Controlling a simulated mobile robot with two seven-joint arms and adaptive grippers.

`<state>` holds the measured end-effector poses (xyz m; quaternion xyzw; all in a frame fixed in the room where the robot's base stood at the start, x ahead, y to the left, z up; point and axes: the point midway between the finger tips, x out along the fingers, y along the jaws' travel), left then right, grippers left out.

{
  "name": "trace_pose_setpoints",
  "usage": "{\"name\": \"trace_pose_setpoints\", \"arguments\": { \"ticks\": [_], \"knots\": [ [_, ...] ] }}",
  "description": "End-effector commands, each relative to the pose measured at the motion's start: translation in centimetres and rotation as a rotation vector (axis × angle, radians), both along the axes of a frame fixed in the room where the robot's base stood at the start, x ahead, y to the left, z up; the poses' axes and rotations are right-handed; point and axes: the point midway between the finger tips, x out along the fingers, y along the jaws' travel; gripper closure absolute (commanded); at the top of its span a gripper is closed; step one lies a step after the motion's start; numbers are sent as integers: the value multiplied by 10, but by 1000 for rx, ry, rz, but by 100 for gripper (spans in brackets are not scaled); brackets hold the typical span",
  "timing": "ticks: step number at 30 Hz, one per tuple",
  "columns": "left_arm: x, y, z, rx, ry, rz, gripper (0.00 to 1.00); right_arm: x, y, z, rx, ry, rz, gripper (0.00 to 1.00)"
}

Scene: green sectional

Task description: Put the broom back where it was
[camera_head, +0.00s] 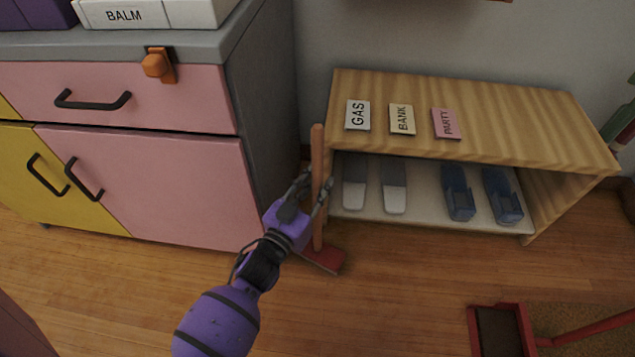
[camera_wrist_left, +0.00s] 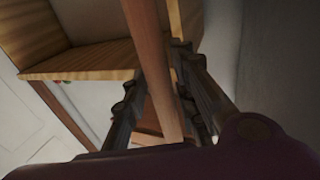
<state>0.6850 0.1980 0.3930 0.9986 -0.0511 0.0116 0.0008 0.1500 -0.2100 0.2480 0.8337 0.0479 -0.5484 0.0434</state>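The broom (camera_head: 318,187) stands about upright, its wooden handle near the left end of the shelf unit. Its red head (camera_head: 325,261) is on the floor. My left gripper (camera_head: 317,190) is at the handle, with its dark fingers on either side of it. In the left wrist view the handle (camera_wrist_left: 152,60) runs between the fingers (camera_wrist_left: 172,75); I cannot tell whether they press on it. My right gripper is not in view.
A pink and yellow cabinet (camera_head: 170,190) stands left of the broom. A wooden shelf unit (camera_head: 520,125) with shoes and labelled cards stands to its right. A red dustpan-like tray (camera_head: 472,330) lies at the lower right. Front floor (camera_head: 390,290) is clear.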

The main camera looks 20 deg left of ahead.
Motion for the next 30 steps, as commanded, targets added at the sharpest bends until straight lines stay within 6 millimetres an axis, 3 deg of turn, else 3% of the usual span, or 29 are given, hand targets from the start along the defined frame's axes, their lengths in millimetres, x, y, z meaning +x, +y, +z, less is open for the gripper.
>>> {"name": "trace_pose_setpoints", "arguments": {
  "ticks": [13, 30],
  "knots": [
    [-2, 0, 4, 0, 1, 0, 63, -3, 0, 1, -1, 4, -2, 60],
    [-107, 11, 2, 0, 1, 0, 63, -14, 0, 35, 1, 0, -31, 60]
  ]
}}
